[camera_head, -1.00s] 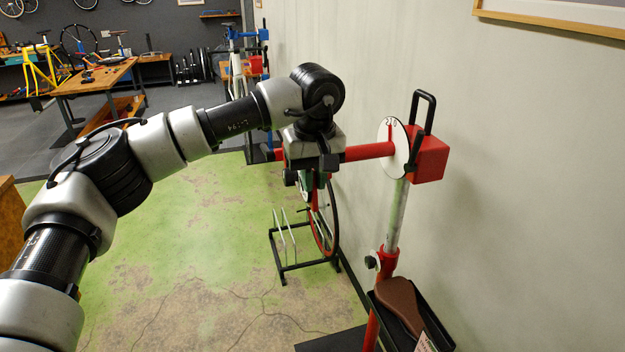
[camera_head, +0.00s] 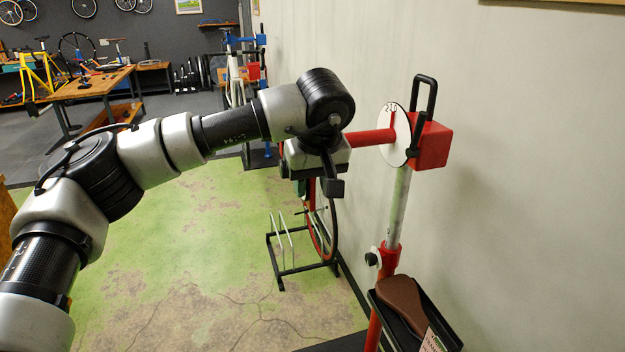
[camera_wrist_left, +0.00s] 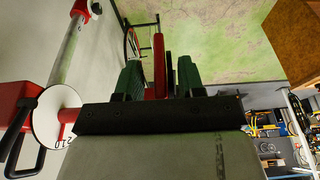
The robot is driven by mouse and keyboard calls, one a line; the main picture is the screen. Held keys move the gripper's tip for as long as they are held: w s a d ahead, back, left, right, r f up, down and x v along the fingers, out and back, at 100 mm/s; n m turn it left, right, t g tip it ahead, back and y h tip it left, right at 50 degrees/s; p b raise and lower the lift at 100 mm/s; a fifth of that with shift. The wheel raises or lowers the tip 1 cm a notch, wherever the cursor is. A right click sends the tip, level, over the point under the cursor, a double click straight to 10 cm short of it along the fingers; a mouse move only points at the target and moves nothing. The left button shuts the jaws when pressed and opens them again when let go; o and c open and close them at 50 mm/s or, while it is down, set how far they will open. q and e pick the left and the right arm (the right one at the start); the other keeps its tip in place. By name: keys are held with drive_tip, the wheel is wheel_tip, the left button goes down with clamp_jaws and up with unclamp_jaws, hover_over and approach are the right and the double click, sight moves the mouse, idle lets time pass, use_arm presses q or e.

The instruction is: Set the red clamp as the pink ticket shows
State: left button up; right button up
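The red clamp (camera_head: 432,147) is at the top of a work stand's pole at right in the head view, with a white dial disc, black handles and a red arm (camera_head: 372,137) running left behind my wrist. The dial (camera_head: 394,134) carries small digits and a red mark near its top; in the wrist view the dial (camera_wrist_left: 56,117) is at left. My left gripper (camera_wrist_left: 160,75) has green fingers apart, with a red bar (camera_wrist_left: 159,60) showing between or beyond them; contact cannot be told. The pink ticket (camera_head: 433,342) is cut off at the bottom right, unreadable. My right gripper is not seen.
A black tray (camera_head: 451,331) with a brown saddle (camera_head: 402,300) is fixed to the stand below the clamp. A black floor rack (camera_head: 282,258) and a wheel (camera_head: 331,232) stand beyond my wrist. The wall is close at right; green floor lies open at left.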

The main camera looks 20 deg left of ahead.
use_arm(q)
drive_tip(key=shift+r, duration=0.15)
drive_tip(key=b+v, duration=0.2)
drive_tip(key=v, duration=0.8)
drive_tip(key=shift+r, duration=0.25)
drive_tip(key=shift+s, duration=0.1)
